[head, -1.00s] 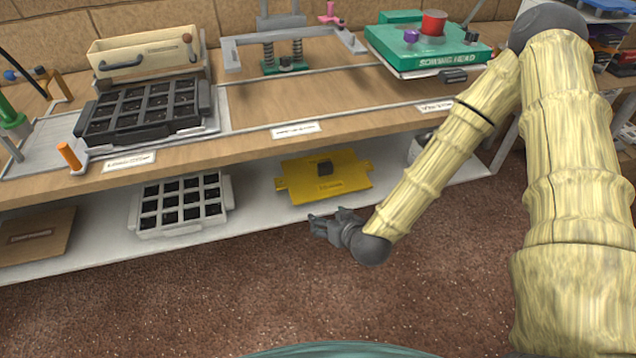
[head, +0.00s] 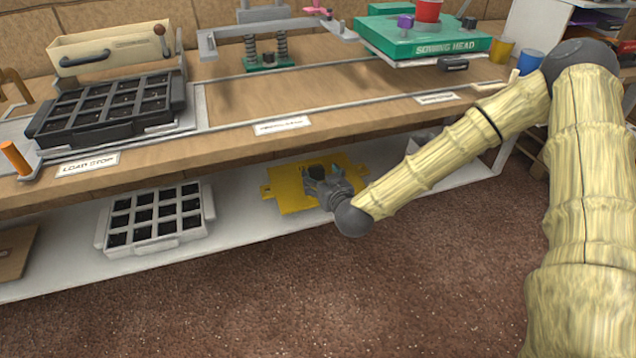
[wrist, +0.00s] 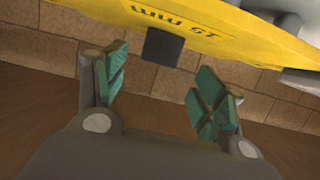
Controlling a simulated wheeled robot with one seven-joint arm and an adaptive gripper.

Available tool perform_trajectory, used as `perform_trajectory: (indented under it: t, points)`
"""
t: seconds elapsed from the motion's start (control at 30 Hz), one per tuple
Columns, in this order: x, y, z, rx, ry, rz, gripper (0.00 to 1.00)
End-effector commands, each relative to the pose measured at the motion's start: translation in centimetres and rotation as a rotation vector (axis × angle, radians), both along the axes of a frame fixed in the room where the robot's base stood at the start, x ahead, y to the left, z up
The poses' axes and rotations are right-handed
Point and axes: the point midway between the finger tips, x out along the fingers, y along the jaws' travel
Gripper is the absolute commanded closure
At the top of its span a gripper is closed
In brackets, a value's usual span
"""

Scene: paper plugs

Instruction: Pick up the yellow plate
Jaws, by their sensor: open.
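The yellow plate (head: 290,190) lies on the white lower shelf under the bench, with side tabs and a dark block on it. My gripper (head: 318,180) is at the plate's front right part, over it in the head view, and hides some of it. In the wrist view the plate (wrist: 225,30) fills the top, with printed lettering and its dark block (wrist: 162,47) in line with the gap between the fingers. The green finger pads of my gripper (wrist: 160,85) are wide apart with nothing between them.
The wooden bench top (head: 345,105) overhangs the shelf above my gripper. A white grid tray (head: 155,218) stands on the shelf to the left of the plate. A brown board (head: 15,255) lies at the far left. The floor (head: 300,290) in front is clear.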

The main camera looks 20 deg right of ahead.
Motion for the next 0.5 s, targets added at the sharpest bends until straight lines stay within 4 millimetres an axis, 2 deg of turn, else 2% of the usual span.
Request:
perform_trajectory:
  t: [0.27,0.5]
  points:
    - [1.6,-0.1,-0.8,0.001,0.001,-0.002,0.30]
    - [4.6,-0.3,-1.7,0.000,0.001,-0.003,0.30]
